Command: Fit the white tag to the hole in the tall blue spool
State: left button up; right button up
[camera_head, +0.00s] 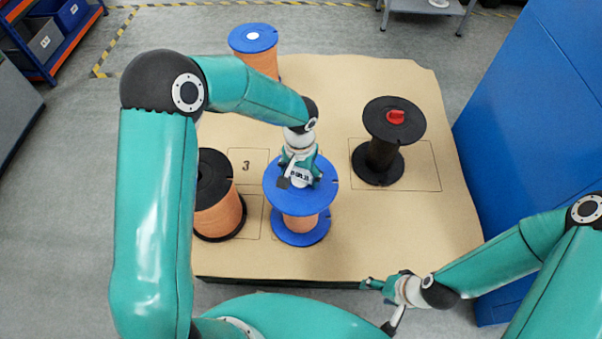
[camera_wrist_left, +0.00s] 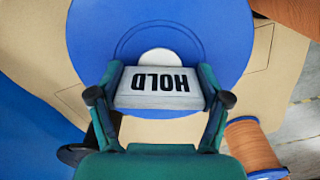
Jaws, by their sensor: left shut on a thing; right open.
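My left gripper (camera_head: 299,180) is shut on the white tag (camera_wrist_left: 160,88), which carries the word HOLD. The gripper points down over the top flange of a blue spool (camera_head: 272,185) with copper winding, near the middle of the board. In the left wrist view the tag lies across the front of the blue flange (camera_wrist_left: 215,40) and covers part of a pale round centre (camera_wrist_left: 159,57). I cannot tell whether the tag touches the spool. Another blue-flanged spool (camera_head: 253,38) with a white centre stands at the back left. My right gripper (camera_head: 378,305) is open and empty near the board's front edge.
A black spool (camera_head: 385,140) with a red piece (camera_head: 396,117) on top stands at the right. A black-flanged copper spool (camera_head: 218,205) stands close at left. The tan board (camera_head: 420,235) is clear at front right. A blue cabinet (camera_head: 535,130) borders the right.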

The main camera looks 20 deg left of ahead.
dwell(0.4)
pick_arm(q)
jog(key=o, duration=1.1)
notch_tip(320, 180, up, 12)
jog(key=shift+f, duration=0.1)
